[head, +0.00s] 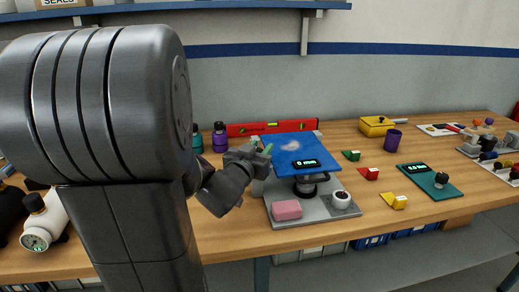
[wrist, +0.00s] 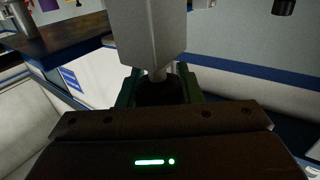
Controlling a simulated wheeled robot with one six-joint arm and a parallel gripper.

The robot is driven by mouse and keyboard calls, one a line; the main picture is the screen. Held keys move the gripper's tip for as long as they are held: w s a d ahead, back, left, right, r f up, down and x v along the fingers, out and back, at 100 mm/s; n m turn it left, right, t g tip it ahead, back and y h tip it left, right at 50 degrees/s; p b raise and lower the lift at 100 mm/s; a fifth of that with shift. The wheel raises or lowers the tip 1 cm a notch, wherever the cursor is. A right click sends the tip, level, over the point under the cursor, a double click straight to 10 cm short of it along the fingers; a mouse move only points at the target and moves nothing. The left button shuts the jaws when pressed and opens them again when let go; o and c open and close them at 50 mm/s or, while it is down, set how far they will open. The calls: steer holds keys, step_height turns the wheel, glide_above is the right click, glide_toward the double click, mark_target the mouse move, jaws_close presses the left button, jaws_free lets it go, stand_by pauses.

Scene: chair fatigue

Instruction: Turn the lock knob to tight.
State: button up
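In the wrist view a dark knob-like shape (wrist: 160,93), seemingly the lock knob, sits at the end of a short stem under a grey block (wrist: 152,30). The green fingers of my gripper (wrist: 158,88) stand on either side of it. I see no clear gap, but the shade hides whether they press on it. In the head view my gripper (head: 262,149) is at the left edge of the stand with the blue plate (head: 290,155). The knob is hidden there. A display on the stand (head: 304,163) reads 0 mm.
A red level (head: 272,128) lies behind. Small coloured wedges (head: 369,174) and a teal display unit (head: 424,181) are to the right. Bottles stand at the left.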

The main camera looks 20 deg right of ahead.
steer(key=shift+p, duration=0.4)
steer(key=shift+r+m+g+h+p, duration=0.15)
steer(key=shift+m+g+h+p, duration=0.55)
steer(key=shift+g+p, duration=0.1)
steer(key=s+m+g+y+p, duration=0.1)
steer(key=m+g+p, duration=0.4)
steer(key=g, duration=0.3)
steer(key=s+m+g+y+p, duration=0.1)
steer(key=m+g+p, duration=0.4)
steer(key=g, duration=0.3)
steer(key=s+m+g+y+p, duration=0.1)
steer(key=m+g+p, duration=0.5)
steer(key=m+g, duration=0.1)
steer(key=shift+a+g, duration=0.1)
steer(key=shift+g, duration=0.6)
steer(key=shift+f+m+y+p, duration=0.2)
steer(key=shift+m+y+p, duration=0.1)
steer(key=shift+p, duration=0.05)
